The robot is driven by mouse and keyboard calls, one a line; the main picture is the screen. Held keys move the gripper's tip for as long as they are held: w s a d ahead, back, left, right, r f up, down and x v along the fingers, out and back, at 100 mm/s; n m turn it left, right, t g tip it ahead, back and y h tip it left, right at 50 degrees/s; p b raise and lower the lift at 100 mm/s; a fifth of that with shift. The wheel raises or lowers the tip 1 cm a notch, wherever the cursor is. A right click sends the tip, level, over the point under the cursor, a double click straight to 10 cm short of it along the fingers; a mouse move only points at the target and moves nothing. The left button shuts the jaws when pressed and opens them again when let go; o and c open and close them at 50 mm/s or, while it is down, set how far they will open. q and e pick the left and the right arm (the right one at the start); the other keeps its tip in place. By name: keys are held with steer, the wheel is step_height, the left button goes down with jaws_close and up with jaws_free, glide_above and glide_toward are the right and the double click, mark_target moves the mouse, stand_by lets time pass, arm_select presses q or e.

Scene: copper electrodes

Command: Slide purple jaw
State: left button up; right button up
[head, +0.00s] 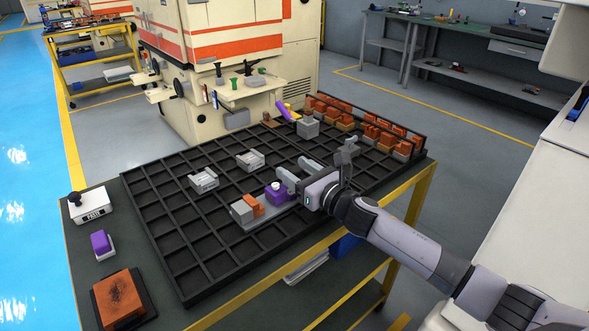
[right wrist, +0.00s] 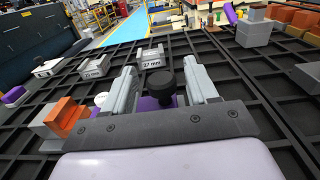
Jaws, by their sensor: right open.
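The purple jaw (head: 277,196) sits on a grey vise base (head: 270,218) on the black grid rack. An orange electrode (head: 256,204) stands to its left against a grey block (head: 241,212); a gap shows between electrode and jaw. My right gripper (head: 293,172) is open, just behind and right of the jaw. In the right wrist view, a dark knob and part of the purple jaw (right wrist: 154,104) show between the open fingers (right wrist: 161,74); I cannot tell whether they touch. The orange electrode (right wrist: 66,117) is to the left there. My left gripper is not in view.
Two grey holders (head: 203,179) (head: 250,160) stand on the rack. Several orange electrodes (head: 380,135) line its far right. A grey block (head: 308,127) stands near the back. A white box with a black knob (head: 90,205), a purple-topped block (head: 102,243) and an orange plate (head: 118,297) lie left.

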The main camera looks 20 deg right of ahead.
steer(key=shift+v, duration=3.15)
